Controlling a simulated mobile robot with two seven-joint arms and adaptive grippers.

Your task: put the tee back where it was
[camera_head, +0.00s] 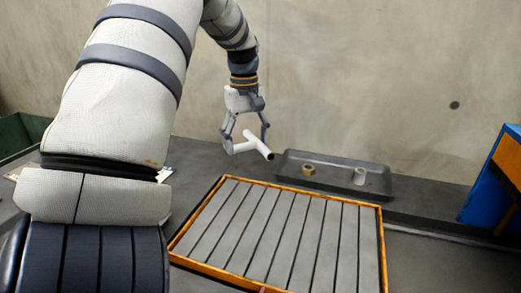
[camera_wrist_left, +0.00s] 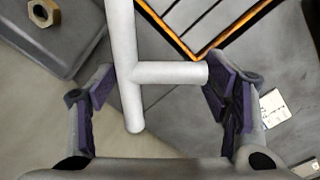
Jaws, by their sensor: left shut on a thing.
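The tee is a white pipe piece with a side branch (camera_head: 257,145). My left gripper (camera_head: 246,138) is shut on it and holds it in the air, beyond the far edge of the orange-framed slatted panel and left of the grey tray. In the left wrist view the tee's long bar (camera_wrist_left: 125,60) runs up the picture and its branch points right to one finger pad. The other pad of the left gripper (camera_wrist_left: 160,95) lies on the bar's side; its exact contact is unclear. My right gripper is not in view.
The shallow dark grey tray (camera_head: 335,173) holds a brass nut (camera_head: 308,170) and a small pale cylinder (camera_head: 360,176), with bare floor between them. The orange-framed slatted panel (camera_head: 300,193) lies in front, empty. A blue object (camera_head: 488,185) stands at the right; a wall is behind.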

